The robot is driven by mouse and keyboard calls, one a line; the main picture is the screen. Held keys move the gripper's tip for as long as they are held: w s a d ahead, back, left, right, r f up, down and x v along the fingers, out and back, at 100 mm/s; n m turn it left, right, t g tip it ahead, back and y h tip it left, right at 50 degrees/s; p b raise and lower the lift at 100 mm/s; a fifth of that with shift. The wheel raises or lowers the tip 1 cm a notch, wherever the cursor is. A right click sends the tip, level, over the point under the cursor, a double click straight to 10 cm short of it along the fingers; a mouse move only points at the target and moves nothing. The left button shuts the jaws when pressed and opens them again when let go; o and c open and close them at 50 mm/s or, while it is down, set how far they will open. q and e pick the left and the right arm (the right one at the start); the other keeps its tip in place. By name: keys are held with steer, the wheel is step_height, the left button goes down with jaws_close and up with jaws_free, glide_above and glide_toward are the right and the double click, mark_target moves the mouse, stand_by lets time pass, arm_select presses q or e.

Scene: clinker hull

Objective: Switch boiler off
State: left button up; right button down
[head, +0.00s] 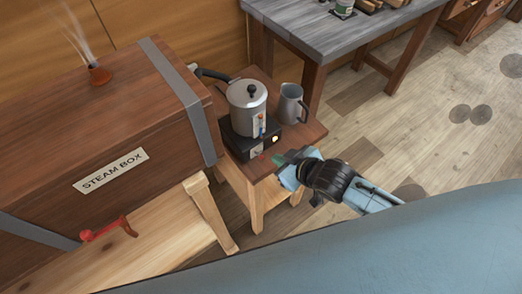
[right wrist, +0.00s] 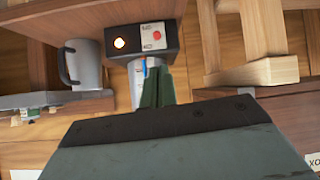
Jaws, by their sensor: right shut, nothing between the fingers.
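The boiler (head: 247,97) is a grey lidded pot on a black base (head: 238,144), standing on a small wooden stool. A lamp (head: 275,138) glows on the front of the base; it also glows in the right wrist view (right wrist: 119,43). Beside it, the right wrist view shows a pale switch plate (right wrist: 152,37) with a red spot. My right gripper (head: 282,161) is shut and empty, its green fingertips in front of the base and a little apart from it. The same fingers (right wrist: 157,88) show below the base in the right wrist view. My left gripper is out of view.
A grey jug (head: 291,104) stands right of the boiler on the stool (head: 310,132). The wooden steam box (head: 110,110) fills the left, with a steaming vent (head: 99,75) on top. A hose (head: 213,73) joins box and boiler. A grey-topped bench (head: 340,30) is behind.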

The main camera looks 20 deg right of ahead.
steer(key=b+x, duration=0.2)
steer(key=x, duration=0.8)
steer(key=shift+s+f, duration=0.1)
stand_by(0.3)
steer(key=shift+s+d+f, duration=0.1)
steer(key=shift+t+b, duration=0.4)
steer(key=shift+b, duration=0.1)
steer(key=shift+s+f, duration=0.1)
